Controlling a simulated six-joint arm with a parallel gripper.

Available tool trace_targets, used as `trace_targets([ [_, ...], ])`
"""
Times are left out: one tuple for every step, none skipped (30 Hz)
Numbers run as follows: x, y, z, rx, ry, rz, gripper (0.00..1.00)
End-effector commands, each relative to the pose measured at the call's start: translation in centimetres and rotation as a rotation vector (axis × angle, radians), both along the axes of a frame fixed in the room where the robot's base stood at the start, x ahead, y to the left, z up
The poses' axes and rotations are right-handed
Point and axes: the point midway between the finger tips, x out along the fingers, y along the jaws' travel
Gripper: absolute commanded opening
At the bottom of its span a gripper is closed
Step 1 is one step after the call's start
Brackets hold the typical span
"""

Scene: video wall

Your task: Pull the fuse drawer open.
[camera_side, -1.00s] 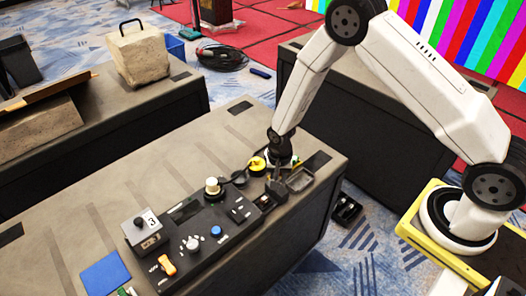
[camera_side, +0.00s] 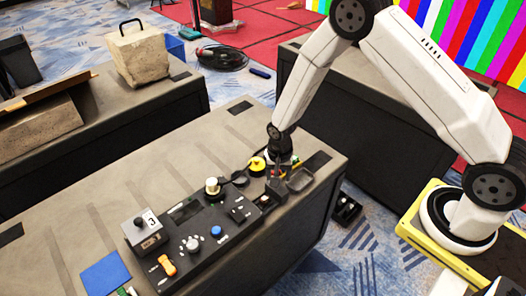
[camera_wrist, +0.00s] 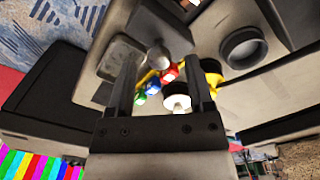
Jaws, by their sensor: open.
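The fuse drawer seems to be in the small dark box (camera_side: 265,201) at the right end of the black control panel (camera_side: 200,228). In the wrist view a dark box (camera_wrist: 160,28) with a rounded grey knob (camera_wrist: 158,54) lies just beyond my fingertips. I take this knob for the drawer's handle, but its label is not visible. My gripper (camera_wrist: 162,68) is open, with the knob roughly in line with the gap and no visible contact. In the side view my gripper (camera_side: 279,172) points down beside the box, its fingertips partly hidden.
A shallow grey tray (camera_side: 300,179) sits close to my gripper. Red, blue, green and yellow small parts (camera_wrist: 155,82) show between and beyond my fingers. A yellow button (camera_side: 257,164) and a dark ring (camera_wrist: 243,48) are nearby.

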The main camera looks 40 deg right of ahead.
Motion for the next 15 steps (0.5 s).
trace_targets([
  [0.1, 0.0, 0.6, 0.000, -0.003, 0.000, 0.67],
  [0.0, 0.0, 0.9, 0.001, -0.002, 0.000, 0.67],
  [0.0, 0.0, 1.3, 0.000, -0.001, 0.000, 0.67],
  [0.0, 0.0, 1.6, 0.000, -0.003, 0.000, 0.67],
  [0.1, 0.0, 2.0, 0.000, -0.003, 0.000, 0.67],
  [0.1, 0.0, 2.4, 0.000, -0.003, 0.000, 0.67],
  [0.1, 0.0, 2.8, 0.000, -0.003, 0.000, 0.67],
  [0.0, 0.0, 3.1, 0.001, -0.002, 0.000, 0.67],
  [0.0, 0.0, 3.6, 0.000, -0.001, 0.000, 0.67],
  [0.0, 0.0, 3.9, 0.000, -0.003, 0.000, 0.67],
  [0.0, 0.0, 4.2, 0.000, -0.003, 0.000, 0.67],
  [0.1, 0.0, 4.6, 0.000, -0.003, 0.000, 0.67],
  [0.1, 0.0, 4.9, 0.000, -0.003, 0.000, 0.67],
  [0.0, 0.0, 5.2, 0.000, -0.001, 0.000, 0.67],
  [0.0, 0.0, 5.5, 0.001, -0.001, 0.000, 0.67],
])
